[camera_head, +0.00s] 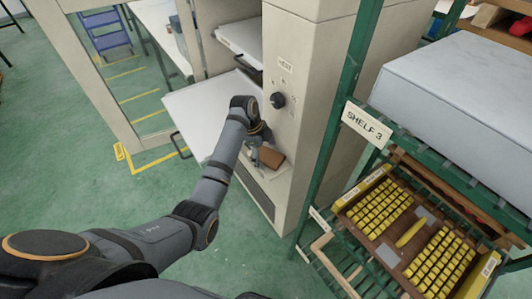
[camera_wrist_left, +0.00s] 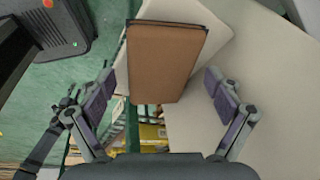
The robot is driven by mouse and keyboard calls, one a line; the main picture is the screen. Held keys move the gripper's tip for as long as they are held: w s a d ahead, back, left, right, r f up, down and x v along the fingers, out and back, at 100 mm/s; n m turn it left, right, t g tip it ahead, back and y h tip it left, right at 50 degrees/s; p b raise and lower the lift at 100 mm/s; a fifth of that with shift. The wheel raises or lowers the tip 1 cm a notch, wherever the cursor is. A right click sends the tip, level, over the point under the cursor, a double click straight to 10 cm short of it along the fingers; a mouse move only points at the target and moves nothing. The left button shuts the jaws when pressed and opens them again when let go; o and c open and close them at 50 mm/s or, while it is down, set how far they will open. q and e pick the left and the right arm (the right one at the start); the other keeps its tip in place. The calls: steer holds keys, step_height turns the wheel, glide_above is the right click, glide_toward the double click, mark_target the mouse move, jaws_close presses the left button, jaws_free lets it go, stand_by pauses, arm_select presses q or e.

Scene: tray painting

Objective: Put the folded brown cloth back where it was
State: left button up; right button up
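The folded brown cloth (camera_head: 272,157) lies on a pale ledge (camera_head: 283,175) at the front of the cabinet, below its black knob. My left gripper (camera_head: 256,154) is beside the cloth in the head view. In the left wrist view the cloth (camera_wrist_left: 165,62) is a flat brown block with a dark far edge. There my left gripper (camera_wrist_left: 158,78) is open, with its fingers spread on either side of the cloth's near end. Visible gaps separate both fingers from the cloth.
The cabinet (camera_head: 305,50) is labelled HEAT. A pale tray or panel (camera_head: 200,110) sticks out left of my wrist. At the right a green rack (camera_head: 330,120) labelled SHELF 3 holds a grey slab (camera_head: 465,90) and a tray of yellow pieces (camera_head: 372,228). Green floor is clear at left.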

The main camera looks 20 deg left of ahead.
mark_target(260, 156)
steer(key=shift+s+a, duration=0.15)
steer(key=shift+a, duration=0.15)
arm_select(q)
steer(key=shift+r, duration=0.15)
steer(key=b+v, duration=0.1)
steer(key=v, duration=0.6)
steer(key=p+v, duration=0.3)
steer(key=v, duration=0.2)
arm_select(e)
steer(key=shift+d+r, duration=0.2)
steer(key=shift+r, duration=0.35)
steer(key=shift+d+r, duration=0.15)
steer(key=shift+r, duration=0.35)
